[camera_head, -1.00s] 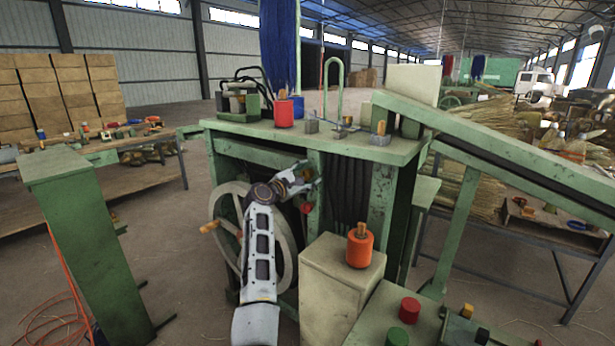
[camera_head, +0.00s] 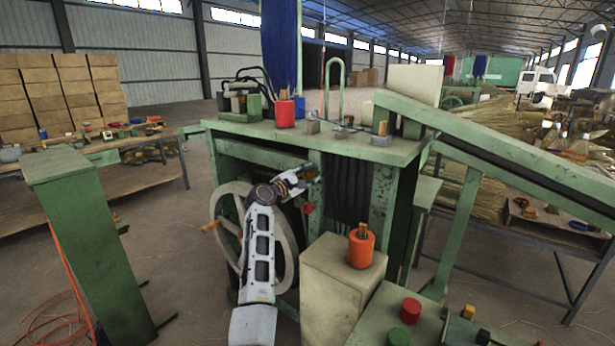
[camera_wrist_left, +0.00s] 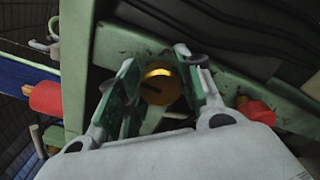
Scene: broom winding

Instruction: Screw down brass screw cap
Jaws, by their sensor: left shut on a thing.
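The brass screw cap (camera_wrist_left: 160,86) shows in the left wrist view as a round golden knob with a dark slot across its face. It sits against a green beam of the machine, between the two fingers of my left gripper (camera_wrist_left: 158,90). The gripper is shut on the cap. In the head view my left gripper (camera_head: 306,178) reaches the front of the green machine (camera_head: 385,195), below its top; the cap is too small to make out there. My right gripper is not in view.
A red knob (camera_head: 308,208) sits just below my left gripper; it also shows in the wrist view (camera_wrist_left: 256,110). A spoked wheel (camera_head: 225,222) stands beside my forearm. A pale box (camera_head: 335,290) with an orange spool (camera_head: 361,247) stands in front at the right.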

